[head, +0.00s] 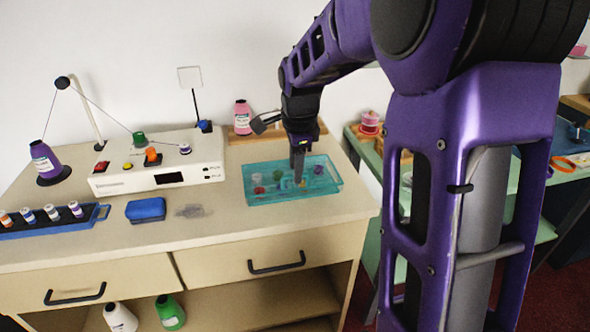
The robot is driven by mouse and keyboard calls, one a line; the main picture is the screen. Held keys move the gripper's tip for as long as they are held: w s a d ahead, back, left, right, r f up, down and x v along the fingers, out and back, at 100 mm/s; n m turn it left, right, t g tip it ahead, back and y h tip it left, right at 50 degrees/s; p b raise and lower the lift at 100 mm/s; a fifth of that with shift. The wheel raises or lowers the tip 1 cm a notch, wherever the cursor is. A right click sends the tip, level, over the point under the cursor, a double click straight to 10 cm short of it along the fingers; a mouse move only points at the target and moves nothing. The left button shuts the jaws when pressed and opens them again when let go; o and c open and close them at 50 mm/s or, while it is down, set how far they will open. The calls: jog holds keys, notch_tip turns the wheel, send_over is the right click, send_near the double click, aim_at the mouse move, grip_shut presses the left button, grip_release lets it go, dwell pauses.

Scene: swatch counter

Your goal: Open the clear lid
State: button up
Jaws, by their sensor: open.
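A teal see-through box (327,187) lies on the counter at the right, with several small coloured pieces showing in it. A clear lid cannot be told apart from the box at this size, so I cannot tell whether it is shut. My gripper (298,180) points down over the middle of the box, its fingertips at or just above its top. It is open, and no held thing shows between the fingers. I cannot tell whether it touches the box. My fingers hide part of the box behind them.
A white winding machine (160,180) stands left of the box, with a purple thread cone (46,160) further left. A blue block (146,210) and a rack of spools (50,222) lie in front. Bare counter lies before the box.

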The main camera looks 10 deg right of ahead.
jog(key=shift+f, duration=0.25)
grip_shut()
dwell(1.4)
